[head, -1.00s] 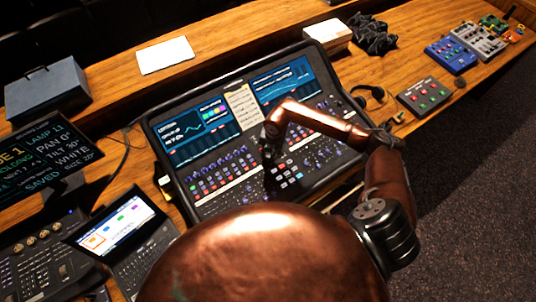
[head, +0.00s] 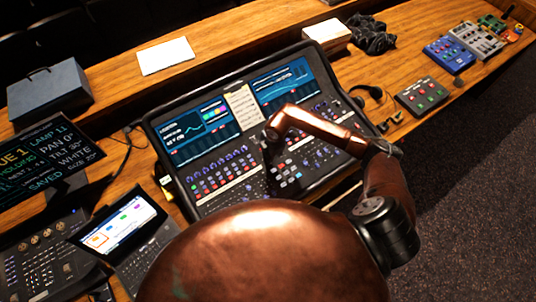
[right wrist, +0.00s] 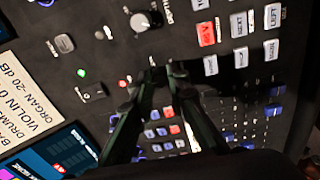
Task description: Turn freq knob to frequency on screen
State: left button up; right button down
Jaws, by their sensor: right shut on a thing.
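The mixing console (head: 208,200) lies tilted on the desk, with two lit screens, a left screen (head: 195,130) and a right screen (head: 282,80). The text on them is too small to read. My right gripper (head: 270,188) points down onto the control panel between the screens and the near edge. In the right wrist view the fingers (right wrist: 163,74) come together at the panel, shut on a dark knob, apparently the freq knob, mostly hidden by the fingertips. Another, pale-capped knob (right wrist: 148,19) stands just beyond them. My left gripper is not in view.
A paper label strip (head: 241,106) lies between the screens. A laptop (head: 125,222), a text monitor (head: 40,165) and a smaller desk (head: 40,262) stand at the left. A button box (head: 422,95) and pedals are at the right. Rows of buttons and knobs surround the fingers.

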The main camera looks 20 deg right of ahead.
dwell(0.3)
jog(key=c, duration=1.8)
grip_release()
jog(key=shift+c, duration=0.2)
notch_tip(320, 180, up, 12)
jog(key=s, duration=0.1)
jog(key=shift+s+d, duration=0.35)
jog(key=shift+d, duration=0.1)
jog(key=shift+f, duration=0.1)
